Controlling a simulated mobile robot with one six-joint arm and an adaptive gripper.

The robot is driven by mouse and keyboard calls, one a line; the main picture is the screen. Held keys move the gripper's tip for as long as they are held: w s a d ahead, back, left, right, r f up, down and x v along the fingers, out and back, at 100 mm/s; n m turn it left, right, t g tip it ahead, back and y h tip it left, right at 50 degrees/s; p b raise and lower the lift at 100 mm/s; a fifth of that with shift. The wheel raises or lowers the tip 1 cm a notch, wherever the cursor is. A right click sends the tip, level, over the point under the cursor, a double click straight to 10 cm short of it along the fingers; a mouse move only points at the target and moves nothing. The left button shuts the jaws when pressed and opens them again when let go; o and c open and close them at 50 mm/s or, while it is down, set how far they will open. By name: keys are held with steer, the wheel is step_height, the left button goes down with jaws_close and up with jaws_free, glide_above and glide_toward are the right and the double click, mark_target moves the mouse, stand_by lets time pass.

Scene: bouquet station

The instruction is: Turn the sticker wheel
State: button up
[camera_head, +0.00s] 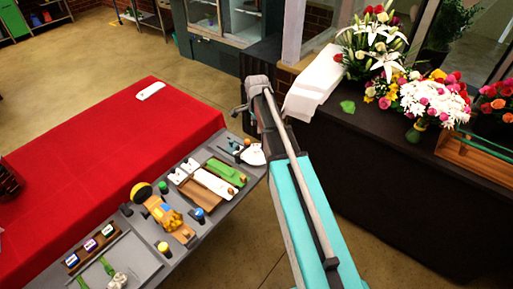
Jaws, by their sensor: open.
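A round yellow and dark wheel-like thing (141,192) stands on the grey worktop, at the upper left end of a yellow-orange piece. It looks like the sticker wheel, but it is too small for me to be sure or to see any stickers. My gripper (240,109) shows small and dark at the far end of my teal arm, up and to the right of the wheel and well apart from it. It is open, with nothing visible in it; its fingers are hard to make out.
The grey worktop (137,247) also holds a wooden tray (205,185), a green item (226,172), small pots and a white disc (253,155). A red-covered table (100,135) adjoins it on the left. Bouquets (430,98) stand on a dark counter at right.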

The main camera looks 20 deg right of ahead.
mark_target(256, 148)
steer(key=shift+w+d, duration=0.1)
steer(key=shift+w, duration=0.1)
steer(key=shift+f, duration=0.15)
step_height(256, 148, down, 14)
steer(key=b, duration=1.3)
steer(key=shift+w+r+b, duration=0.1)
steer(key=shift+r+b, duration=0.15)
steer(key=shift+b, duration=0.1)
steer(key=shift+c, duration=0.2)
jaws_close()
stand_by(0.4)
